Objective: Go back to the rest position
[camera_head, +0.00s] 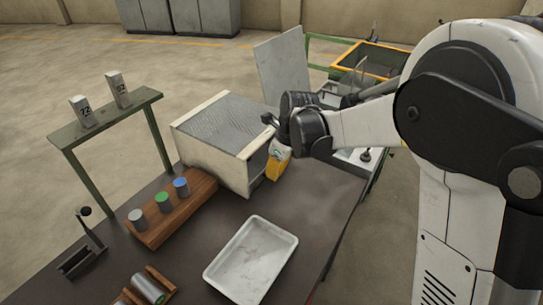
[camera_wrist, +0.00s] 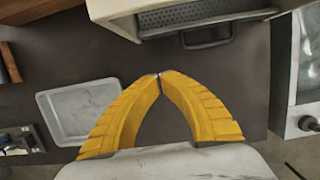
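My gripper (camera_head: 275,172) has yellow fingers and hangs in front of the white furnace box (camera_head: 212,158), above the dark table. In the wrist view the two fingertips of my gripper (camera_wrist: 159,76) meet, with nothing visible between them. The furnace box also shows at the top of the wrist view (camera_wrist: 118,14), with a perforated grey panel and a handle (camera_wrist: 206,36) on its near side. My arm reaches in from the right in the head view.
A white tray (camera_head: 250,262) lies empty on the table (camera_head: 190,240). A wooden rack (camera_head: 172,218) holds grey, green and blue-topped cylinders. A green-ended cylinder (camera_head: 147,288) lies in a wooden cradle. A green shelf (camera_head: 105,118) carries two labelled blocks. A yellow-rimmed bin (camera_head: 385,52) stands behind.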

